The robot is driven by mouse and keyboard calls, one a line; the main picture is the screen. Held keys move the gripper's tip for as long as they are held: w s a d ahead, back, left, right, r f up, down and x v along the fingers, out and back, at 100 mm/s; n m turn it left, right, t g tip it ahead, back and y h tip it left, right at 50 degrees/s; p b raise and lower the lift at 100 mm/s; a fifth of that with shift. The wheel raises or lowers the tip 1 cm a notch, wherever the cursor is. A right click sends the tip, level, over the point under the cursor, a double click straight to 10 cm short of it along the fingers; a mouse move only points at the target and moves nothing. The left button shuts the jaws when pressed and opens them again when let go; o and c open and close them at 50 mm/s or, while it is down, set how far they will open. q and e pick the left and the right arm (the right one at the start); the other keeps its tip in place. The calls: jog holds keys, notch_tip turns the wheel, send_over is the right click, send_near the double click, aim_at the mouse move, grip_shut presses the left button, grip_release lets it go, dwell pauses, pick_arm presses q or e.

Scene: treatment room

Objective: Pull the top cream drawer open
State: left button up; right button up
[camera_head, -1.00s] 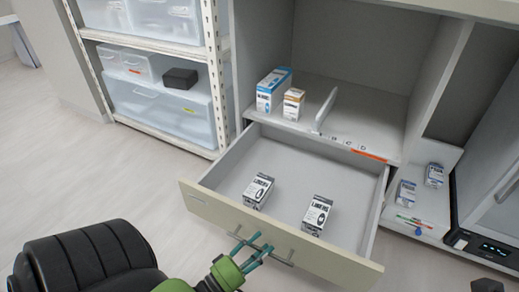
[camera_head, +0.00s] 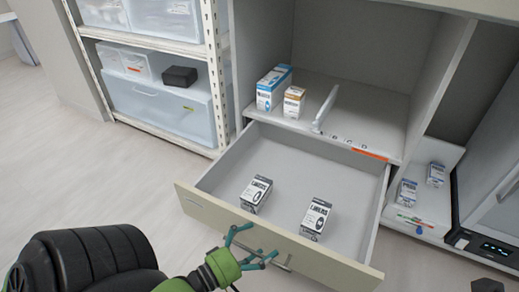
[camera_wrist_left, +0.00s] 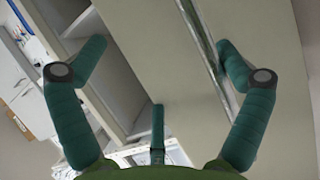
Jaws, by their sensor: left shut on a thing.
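The top cream drawer (camera_head: 214,211) stands well out from its cabinet, its inside showing. Two white-and-black boxes lie in it, a left one (camera_head: 256,194) and a right one (camera_head: 316,217). The bar handle (camera_head: 283,263) is on the drawer's front, partly hidden by my left gripper (camera_head: 250,247). This green gripper is shut on the handle, with its teal fingers spread around it. In the left wrist view, the cream front fills the right side and the handle (camera_wrist_left: 205,48) runs between the fingers, closer to the right one. My right gripper is not in view.
Blue (camera_head: 273,88) and orange (camera_head: 294,101) boxes stand on the shelf above the drawer, beside a clear divider (camera_head: 326,107). A rack with translucent bins (camera_head: 165,107) stands at the left. Small boxes lie right of the drawer. The floor (camera_head: 110,165) at left is clear.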

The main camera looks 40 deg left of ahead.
pick_arm(q)
jog(key=shift+w+r, duration=0.2)
jog(key=shift+r, duration=0.4)
jog(key=shift+c, duration=0.4)
jog(key=shift+s, duration=0.2)
jog(key=shift+s+a+f, duration=0.15)
jog(key=shift+s+f, duration=0.1)
jog(key=shift+s, duration=0.7)
jog(key=shift+s+a+f, duration=0.2)
jog(key=shift+s+f, duration=0.05)
jog(key=shift+s, duration=0.65)
jog(key=shift+s+a+f, duration=0.15)
jog(key=shift+s+f, duration=0.1)
jog(key=shift+s, duration=0.7)
jog(key=c, duration=0.5)
jog(key=shift+f+v, duration=0.2)
jog(key=shift+v, duration=1)
jog(key=shift+d, duration=0.15)
